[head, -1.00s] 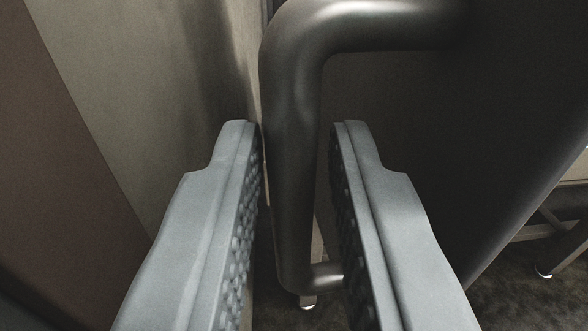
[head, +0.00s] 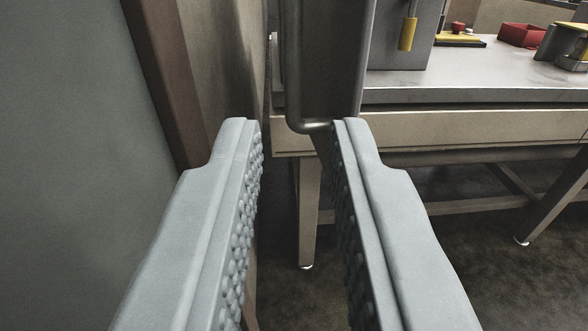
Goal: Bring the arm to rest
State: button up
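My gripper (head: 296,125) points forward in the head view, its two grey fingers with studded inner pads held apart. A dark metal door with a bar handle (head: 294,75) stands just beyond the fingertips, at the top middle. The handle's lower bend appears just above the right fingertip. I cannot tell whether they touch.
A grey workbench (head: 470,80) stands behind on the right, with a grey box (head: 395,35), a yellow-handled item (head: 408,33) and a red bin (head: 522,35). A wall and brown post (head: 165,80) are close on the left.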

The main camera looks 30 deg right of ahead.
dwell(0.4)
jog(key=d+r+n+t+y, duration=0.1)
jog(key=d+r+t+y, duration=0.45)
jog(key=d+r, duration=1.75)
jog(key=s+d+r+n+y, duration=0.3)
jog(key=s+d+r+y, duration=0.25)
jog(key=s+d, duration=0.45)
jog(key=s+d+f+n+g, duration=0.1)
jog(key=s+d+f, duration=0.2)
jog(key=s+d, duration=0.3)
jog(key=s+d+f+g, duration=0.1)
jog(key=s+d+f, duration=0.2)
jog(key=s, duration=0.7)
jog(key=s+d+f+n+g+h, duration=0.1)
jog(key=s+d+f, duration=0.1)
jog(key=s+d, duration=0.6)
jog(key=shift+s+d+f+n, duration=0.3)
jog(key=shift+s+d+f, duration=0.05)
jog(key=shift+s+f, duration=0.1)
